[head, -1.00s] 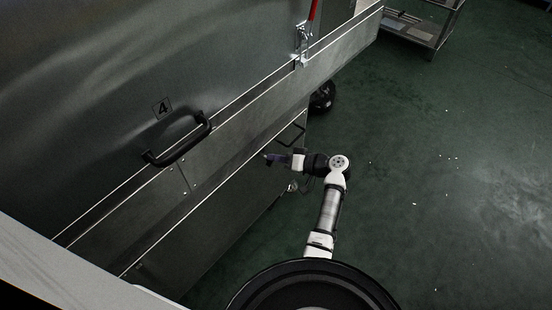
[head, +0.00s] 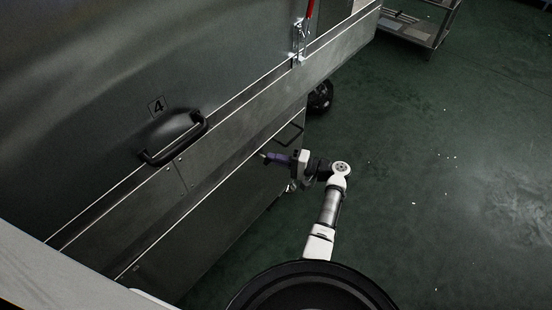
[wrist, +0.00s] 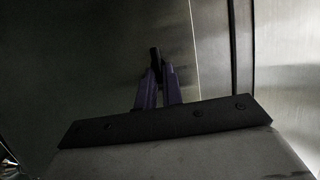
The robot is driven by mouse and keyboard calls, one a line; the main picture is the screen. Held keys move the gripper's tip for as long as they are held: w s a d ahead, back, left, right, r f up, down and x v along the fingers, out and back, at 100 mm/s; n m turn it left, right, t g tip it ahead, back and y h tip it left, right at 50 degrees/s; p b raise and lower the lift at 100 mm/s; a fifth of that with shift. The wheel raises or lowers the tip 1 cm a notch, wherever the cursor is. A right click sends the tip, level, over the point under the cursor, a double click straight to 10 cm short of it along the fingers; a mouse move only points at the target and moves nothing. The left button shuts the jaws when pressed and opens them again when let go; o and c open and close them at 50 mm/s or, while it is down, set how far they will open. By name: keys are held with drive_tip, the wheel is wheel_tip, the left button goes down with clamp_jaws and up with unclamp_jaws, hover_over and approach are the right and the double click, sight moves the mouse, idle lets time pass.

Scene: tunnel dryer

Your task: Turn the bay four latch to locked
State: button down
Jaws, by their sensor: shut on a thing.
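My gripper (head: 268,156), with purple fingers, is in front of the lower metal panel (head: 225,190), below and to the right of the door handle. In the wrist view its two fingers (wrist: 157,82) come together on a small dark knob (wrist: 155,56) against the metal wall. This knob may be the bay four latch; its markings and its locked or unlocked position cannot be read. A red-handled clamp (head: 299,42) is at the door's right edge, away from my gripper.
A long metal ledge (head: 235,105) juts out below the door. A black wire-like handle (head: 290,133) is close to my gripper. A black wheel (head: 320,97) and a metal rack (head: 418,25) stand beyond. The green floor at right is mostly clear.

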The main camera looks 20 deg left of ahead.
drive_tip(key=shift+m, duration=0.3)
drive_tip(key=c, duration=1.5)
unclamp_jaws()
drive_tip(key=shift+c, duration=0.2)
drive_tip(key=shift+d, duration=0.1)
drive_tip(key=d+b, duration=0.2)
drive_tip(key=d, duration=1.1)
drive_tip(key=shift+w+d, duration=0.3)
drive_tip(key=shift+d, duration=0.05)
